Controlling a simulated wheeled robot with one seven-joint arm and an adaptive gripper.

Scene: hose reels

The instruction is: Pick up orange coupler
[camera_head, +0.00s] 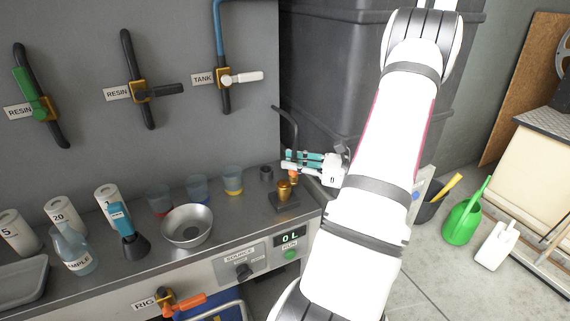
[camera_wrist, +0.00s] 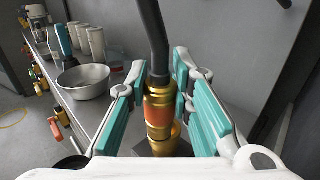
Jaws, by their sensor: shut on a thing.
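The orange coupler (camera_wrist: 158,112) is an orange band between brass rings at the end of a black hose (camera_wrist: 153,40). My gripper (camera_wrist: 160,88) has its teal fingers on both sides of the coupler and is shut on it. In the head view my gripper (camera_head: 303,160) is at the right end of the counter, and only a small orange part of the coupler (camera_head: 293,174) shows below the fingers. A brass fitting (camera_head: 284,190) on a dark base stands just below. I cannot tell whether the coupler touches it.
A metal bowl (camera_head: 187,226), several cups and white cylinders stand along the counter (camera_head: 150,262) to the left. Valves with hoses hang on the wall. A tall dark tank (camera_head: 345,80) stands behind my gripper.

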